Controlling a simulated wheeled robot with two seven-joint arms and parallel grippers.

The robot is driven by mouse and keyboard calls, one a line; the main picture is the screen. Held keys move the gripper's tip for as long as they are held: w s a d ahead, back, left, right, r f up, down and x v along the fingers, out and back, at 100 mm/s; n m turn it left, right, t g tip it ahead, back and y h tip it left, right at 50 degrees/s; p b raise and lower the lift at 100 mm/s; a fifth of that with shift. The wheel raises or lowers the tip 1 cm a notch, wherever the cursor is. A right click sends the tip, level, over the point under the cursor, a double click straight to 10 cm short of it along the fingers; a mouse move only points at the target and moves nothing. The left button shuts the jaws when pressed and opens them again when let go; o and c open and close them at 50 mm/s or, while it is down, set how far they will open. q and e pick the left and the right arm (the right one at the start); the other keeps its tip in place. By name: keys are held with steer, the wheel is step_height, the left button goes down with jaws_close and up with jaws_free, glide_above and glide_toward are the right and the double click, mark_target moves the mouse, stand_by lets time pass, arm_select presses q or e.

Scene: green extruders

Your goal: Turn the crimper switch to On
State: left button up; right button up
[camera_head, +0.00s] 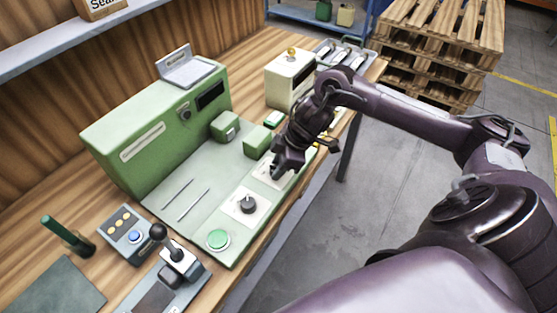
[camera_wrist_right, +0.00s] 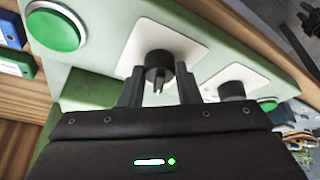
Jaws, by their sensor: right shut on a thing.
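A green machine (camera_head: 150,135) has a sloping front panel with dark rotary knobs on pale plates. My right gripper (camera_head: 281,168) is at the farther knob and mostly hides it in the head view. In the right wrist view, the fingers (camera_wrist_right: 159,88) stand on either side of this black knob (camera_wrist_right: 158,66) and are shut on it. Its plate (camera_wrist_right: 190,45) shows around it. The nearer knob (camera_head: 248,204) is free, and also shows in the wrist view (camera_wrist_right: 231,90). I cannot read any label naming the crimper switch. My left gripper is out of view.
A green button (camera_head: 218,239) sits at the panel's near end; another (camera_wrist_right: 55,29) lies beside the gripped knob. A joystick (camera_head: 158,232) and a small button box (camera_head: 127,232) stand at the near left. A cream box (camera_head: 285,80) stands beyond. Pallets (camera_head: 440,40) are stacked behind.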

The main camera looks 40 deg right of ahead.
steer(key=m+h+p, duration=0.1)
steer(key=m+p, duration=0.1)
steer(key=p, duration=0.2)
steer(key=m+t+h+p, duration=0.1)
steer(key=m+p, duration=0.2)
steer(key=p, duration=0.1)
steer(key=m+h+p, duration=0.1)
steer(key=m+p, duration=0.2)
steer(key=p, duration=0.1)
steer(key=shift+a+r+t+p, duration=0.2)
steer(key=shift+r+t+p, duration=0.1)
steer(key=shift+r+p, duration=0.05)
steer(key=shift+f+m+h+p, duration=0.2)
steer(key=shift+m+h+p, duration=0.2)
steer(key=shift+m+p, duration=0.85)
steer(key=o, duration=1)
steer(key=shift+f, duration=0.1)
steer(key=p+v, duration=0.1)
steer(key=v, duration=0.6)
steer(key=shift+s+r, duration=0.2)
steer(key=shift+r, duration=0.2)
steer(key=shift+s, duration=0.1)
